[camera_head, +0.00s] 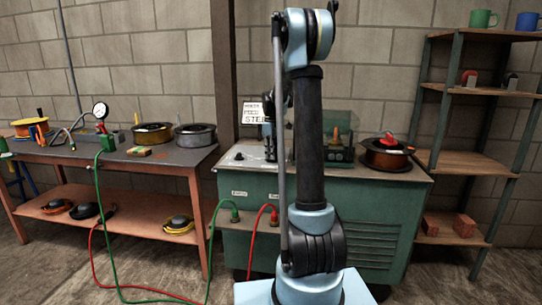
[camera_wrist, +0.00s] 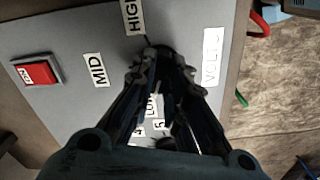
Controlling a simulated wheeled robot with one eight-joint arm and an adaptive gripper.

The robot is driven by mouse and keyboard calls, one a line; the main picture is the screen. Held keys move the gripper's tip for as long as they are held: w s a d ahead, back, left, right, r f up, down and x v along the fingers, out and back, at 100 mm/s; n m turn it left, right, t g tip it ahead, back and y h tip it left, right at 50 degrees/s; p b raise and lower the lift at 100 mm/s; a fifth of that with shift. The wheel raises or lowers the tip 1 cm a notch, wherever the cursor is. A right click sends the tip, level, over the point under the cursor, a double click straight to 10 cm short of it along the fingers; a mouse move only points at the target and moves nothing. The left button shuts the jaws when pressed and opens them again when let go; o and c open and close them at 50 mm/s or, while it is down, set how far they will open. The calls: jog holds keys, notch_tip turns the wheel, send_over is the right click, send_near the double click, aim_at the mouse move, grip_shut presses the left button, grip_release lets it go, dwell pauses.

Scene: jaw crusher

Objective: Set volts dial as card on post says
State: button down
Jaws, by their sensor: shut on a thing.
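In the wrist view my gripper (camera_wrist: 162,68) is shut on a dark knob (camera_wrist: 158,50), the volts dial, on a grey panel (camera_wrist: 60,105). Fingers hide most of the knob and its pointer direction. Labels around it read MID (camera_wrist: 95,70), HIGH (camera_wrist: 132,16) and, partly hidden between the fingers, LOW (camera_wrist: 151,107). A label that seems to read VOLTS (camera_wrist: 212,55) lies to the right. In the head view a white card (camera_head: 253,112) stands above the green cabinet (camera_head: 350,205). My arm hides part of it; only fragments like "STE" are readable.
A red ON switch (camera_wrist: 38,71) sits left on the panel. Partly hidden number labels (camera_wrist: 158,126) are below. A cable reel (camera_head: 386,155) stands on the cabinet's right end. A bench (camera_head: 100,160) with reels and a gauge is left, shelves (camera_head: 465,90) right. Red and green cables cross the floor.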

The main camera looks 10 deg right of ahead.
jog(key=c, duration=1.6)
grip_release()
jog(key=shift+d, duration=0.1)
notch_tip(320, 180, up, 12)
jog(key=shift+f, duration=0.1)
